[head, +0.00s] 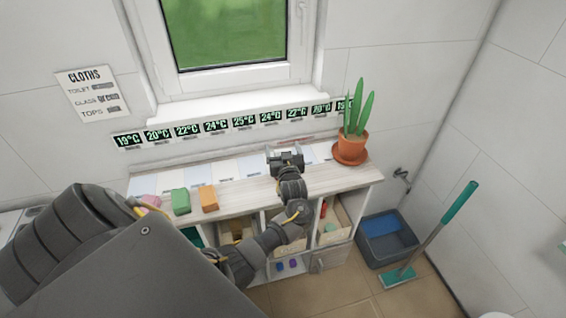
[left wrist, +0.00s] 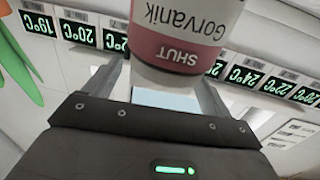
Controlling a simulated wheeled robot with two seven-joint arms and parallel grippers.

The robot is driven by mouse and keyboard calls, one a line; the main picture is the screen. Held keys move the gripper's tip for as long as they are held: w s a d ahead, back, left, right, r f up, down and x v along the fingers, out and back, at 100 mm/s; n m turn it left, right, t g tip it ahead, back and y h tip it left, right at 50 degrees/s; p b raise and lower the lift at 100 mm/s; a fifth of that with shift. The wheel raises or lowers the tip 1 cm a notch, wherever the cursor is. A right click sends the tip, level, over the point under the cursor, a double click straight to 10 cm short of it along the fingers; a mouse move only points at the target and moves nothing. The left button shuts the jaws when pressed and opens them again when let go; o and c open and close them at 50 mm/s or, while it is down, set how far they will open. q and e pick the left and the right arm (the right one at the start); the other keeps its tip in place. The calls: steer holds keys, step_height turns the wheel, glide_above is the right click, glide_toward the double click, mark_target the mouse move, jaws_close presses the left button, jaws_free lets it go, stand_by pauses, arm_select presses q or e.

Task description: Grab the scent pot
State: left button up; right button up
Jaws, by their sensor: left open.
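The scent pot (left wrist: 182,30) is a white cup-shaped pot with a mauve band, lettered "Gorvanik" and "SHUT". It shows large and upside down in the left wrist view, cut off by the top edge. My left gripper (head: 286,156) is over the counter below the window in the head view. In the left wrist view its fingers (left wrist: 163,78) are open, one on each side of the pot's lower end. I cannot tell whether they touch it. In the head view the gripper hides the pot. My right gripper is not in view.
The counter (head: 237,198) holds a potted plant (head: 352,147) to the gripper's right and green (head: 181,201) and orange (head: 208,198) blocks to its left. Temperature labels (head: 217,125) line the wall behind. A grey bucket (head: 386,240) and a mop (head: 440,235) stand on the floor at right.

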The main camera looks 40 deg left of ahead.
arm_select(q)
steer(key=shift+w+a, duration=0.35)
steer(key=shift+a, duration=0.15)
steer(key=shift+d, duration=0.1)
steer(key=c, duration=1.6)
jaws_close()
steer(key=shift+r, duration=0.1)
